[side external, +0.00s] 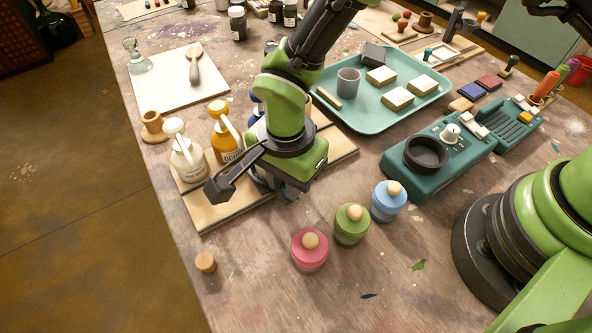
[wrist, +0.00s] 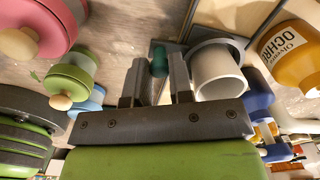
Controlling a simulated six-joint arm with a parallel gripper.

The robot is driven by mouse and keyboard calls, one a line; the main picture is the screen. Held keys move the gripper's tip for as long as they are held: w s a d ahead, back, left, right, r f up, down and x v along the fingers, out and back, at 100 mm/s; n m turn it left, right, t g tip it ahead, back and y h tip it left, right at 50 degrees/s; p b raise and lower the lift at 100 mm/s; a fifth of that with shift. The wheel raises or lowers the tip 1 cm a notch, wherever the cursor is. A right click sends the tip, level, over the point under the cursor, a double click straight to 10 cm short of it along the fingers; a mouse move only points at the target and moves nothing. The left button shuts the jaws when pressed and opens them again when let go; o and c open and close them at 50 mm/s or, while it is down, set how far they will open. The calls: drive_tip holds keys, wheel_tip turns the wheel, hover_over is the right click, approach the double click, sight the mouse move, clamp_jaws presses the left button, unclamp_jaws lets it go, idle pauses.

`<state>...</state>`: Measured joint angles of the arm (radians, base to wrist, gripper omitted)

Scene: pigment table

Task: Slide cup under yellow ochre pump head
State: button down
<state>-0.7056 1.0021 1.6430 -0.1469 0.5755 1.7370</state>
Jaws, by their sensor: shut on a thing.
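Most of that thing is hidden.
A white pump bottle (side external: 188,160) stands left of the ochre one, and a blue bottle (side external: 257,100) is partly behind my arm. Red (side external: 310,252), green (side external: 352,226) and blue (side external: 389,203) knobbed jars stand to the right of my gripper. A teal tray (side external: 440,93) lies behind.

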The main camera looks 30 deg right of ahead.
drive_tip(key=c, duration=1.3)
unclamp_jaws()
wheel_tip(320, 180, up, 10)
drive_tip(key=shift+o, duration=1.4)
drive_tip(key=n, duration=0.4)
drive_tip(key=shift+w+a, duration=0.15)
drive_tip(key=shift+a, duration=0.05)
drive_tip(key=f+n, duration=0.1)
drive_tip(key=f, duration=0.2)
drive_tip(key=f+n, duration=0.1)
drive_tip(key=f, duration=0.2)
drive_tip(key=f+n, duration=0.2)
drive_tip(key=f, duration=0.2)
drive_tip(key=shift+d+h, duration=0.2)
drive_tip(key=shift+h, duration=0.2)
